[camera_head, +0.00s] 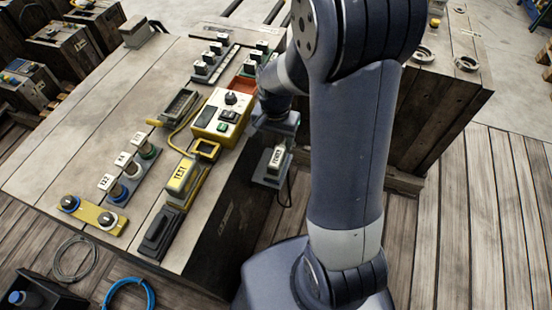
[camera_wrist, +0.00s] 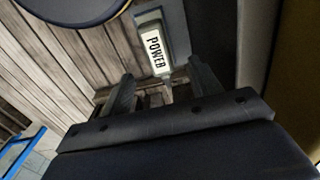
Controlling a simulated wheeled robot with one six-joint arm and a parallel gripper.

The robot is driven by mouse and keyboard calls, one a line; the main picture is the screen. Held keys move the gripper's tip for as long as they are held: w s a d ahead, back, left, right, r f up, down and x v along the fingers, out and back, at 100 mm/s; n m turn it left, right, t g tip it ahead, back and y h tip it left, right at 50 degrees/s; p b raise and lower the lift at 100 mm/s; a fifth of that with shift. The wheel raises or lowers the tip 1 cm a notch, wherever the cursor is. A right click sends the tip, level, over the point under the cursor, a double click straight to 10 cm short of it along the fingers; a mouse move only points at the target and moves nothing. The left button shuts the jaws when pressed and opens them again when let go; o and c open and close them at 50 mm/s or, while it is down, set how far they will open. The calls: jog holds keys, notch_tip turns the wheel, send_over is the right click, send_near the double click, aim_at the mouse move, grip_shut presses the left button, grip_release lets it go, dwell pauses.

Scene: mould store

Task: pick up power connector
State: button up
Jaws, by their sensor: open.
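The power connector (camera_head: 276,160) is a small grey block with a white label reading POWER. In the head view it sits on a grey mount at the right side of the bench, just below the end of my arm. It also shows in the wrist view (camera_wrist: 155,45), ahead of the fingertips and roughly in line with the gap between them. My gripper (camera_wrist: 163,88) is open with nothing between its fingers. Whether either finger touches the connector cannot be told. In the head view the fingers are not clearly visible.
The bench (camera_head: 75,130) carries a yellow control box (camera_head: 222,117), a yellow TEST block (camera_head: 181,178), a yellow plate with knobs (camera_head: 92,215) and several labelled plugs. A dark cable hangs by the connector. A blue cable coil (camera_head: 128,294) lies on the plank floor at lower left.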

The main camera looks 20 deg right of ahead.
aim_at(277, 156)
jog(key=f+b, duration=0.1)
jog(key=f, duration=0.3)
jog(key=f+b, duration=0.1)
jog(key=f, duration=0.3)
jog(key=shift+s+d+f, duration=0.1)
jog(key=shift+d+f, duration=0.1)
jog(key=shift+f, duration=0.2)
jog(key=shift+c, duration=0.3)
jog(key=c, duration=1.2)
